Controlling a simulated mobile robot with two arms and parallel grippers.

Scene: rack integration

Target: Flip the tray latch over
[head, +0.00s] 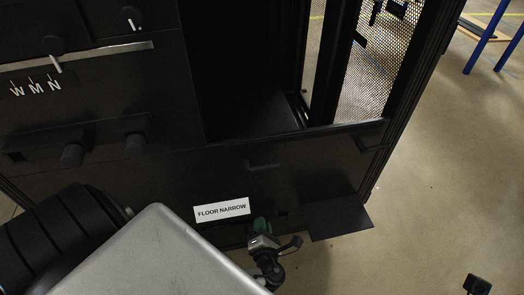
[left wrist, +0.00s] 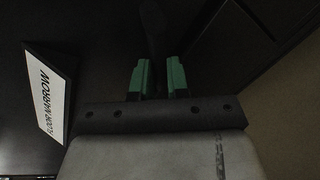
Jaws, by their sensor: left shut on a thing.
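My left gripper (head: 261,226) is low at the front of the black rack, just right of the "FLOOR NARROW" label. In the left wrist view its green fingers (left wrist: 159,78) are shut on a dark, narrow piece, which I take to be the tray latch (left wrist: 153,38). The latch stretches away from the fingertips. Its far end is lost in the dark, and I cannot tell which way it is turned. In the head view the fingers and wrist hide most of it. My right gripper is not clearly visible.
The "FLOOR NARROW" label (head: 221,210) is close left of the gripper. A dark flat plate (head: 340,217) juts out at the rack's lower right. Dark knobs (head: 72,154) and a handle (head: 262,166) stick out of the front. The floor (head: 440,190) to the right is mostly clear.

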